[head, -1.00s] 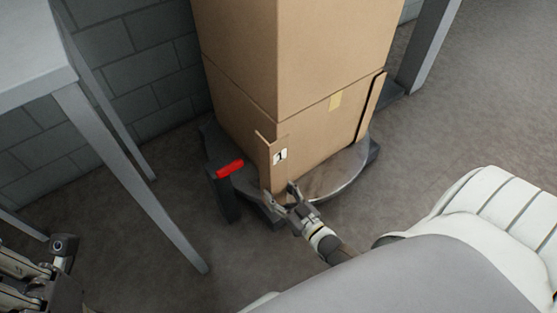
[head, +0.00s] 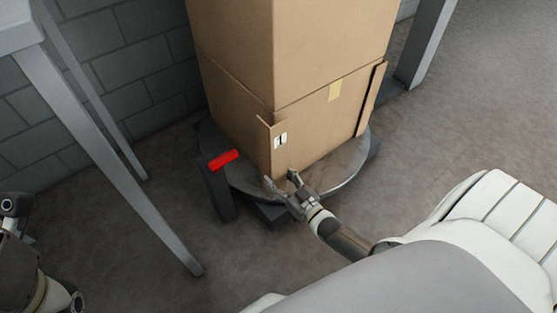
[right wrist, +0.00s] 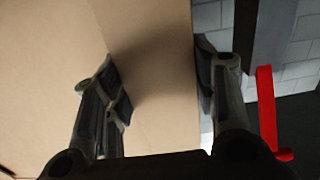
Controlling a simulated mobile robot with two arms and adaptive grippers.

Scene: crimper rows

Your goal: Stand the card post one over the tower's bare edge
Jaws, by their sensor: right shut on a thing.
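Card post one (head: 265,150), a narrow brown angle strip with a white "1" label (head: 280,140), stands upright along the near left corner of the lower box of the tower (head: 310,125). My right gripper (head: 282,181) is shut on the post near its foot. In the right wrist view, card lies between the fingers (right wrist: 162,88), with the wide box face to the left. Whether the post lies fully flush on the corner cannot be told. Part of my left arm (head: 18,225) shows at the lower left; its fingers cannot be made out.
The tower stands on a round grey turntable (head: 345,180). A dark post with a red handle (head: 222,160) stands just left of the gripper. Another card post (head: 371,98) is on the right corner. A grey table leg (head: 120,165) stands left; floor to the right is clear.

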